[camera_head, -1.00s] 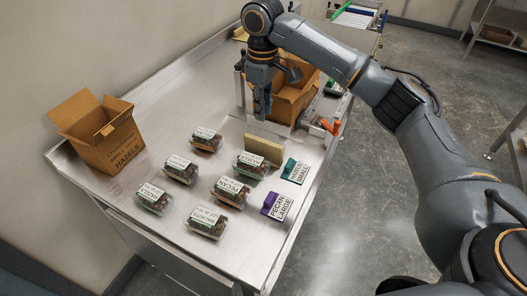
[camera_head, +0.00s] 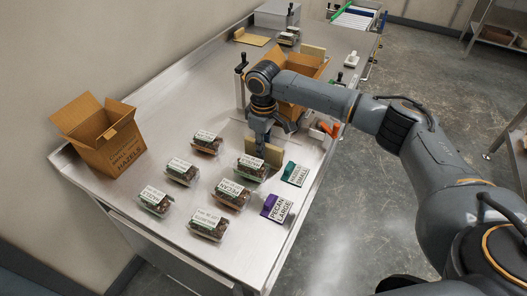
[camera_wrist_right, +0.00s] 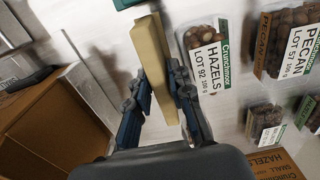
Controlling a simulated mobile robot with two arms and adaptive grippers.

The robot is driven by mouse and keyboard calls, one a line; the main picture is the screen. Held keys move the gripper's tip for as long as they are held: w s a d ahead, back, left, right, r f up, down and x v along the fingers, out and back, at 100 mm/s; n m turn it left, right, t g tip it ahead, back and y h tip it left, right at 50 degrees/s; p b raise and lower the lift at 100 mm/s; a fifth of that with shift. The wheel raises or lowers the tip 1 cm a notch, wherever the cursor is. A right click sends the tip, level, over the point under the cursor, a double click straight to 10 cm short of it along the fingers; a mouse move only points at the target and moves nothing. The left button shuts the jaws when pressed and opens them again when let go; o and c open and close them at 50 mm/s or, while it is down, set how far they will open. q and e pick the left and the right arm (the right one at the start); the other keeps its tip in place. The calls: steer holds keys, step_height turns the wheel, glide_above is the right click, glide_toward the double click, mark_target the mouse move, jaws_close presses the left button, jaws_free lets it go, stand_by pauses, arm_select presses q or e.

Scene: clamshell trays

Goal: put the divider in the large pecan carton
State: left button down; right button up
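The divider (camera_head: 275,155), a pale yellow board, stands on edge on the steel table behind the green and purple label blocks. My right gripper (camera_head: 262,146) is over it; in the right wrist view the divider (camera_wrist_right: 150,50) lies between the two fingers (camera_wrist_right: 158,85). I cannot tell whether they press on it. An open brown carton (camera_head: 291,92) stands behind my right forearm, partly hidden, its print unreadable. The other open carton (camera_head: 112,148), at the left, is printed small hazels. My left gripper is not in view.
Several labelled clamshell trays (camera_head: 207,222) lie in front and left of the divider. A purple pecan large block (camera_head: 270,204) and a green small block (camera_head: 290,171) stand near the right edge. Another yellow board (camera_head: 252,37) lies at the back.

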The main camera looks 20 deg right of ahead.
jaws_close()
steer(key=shift+r, duration=0.15)
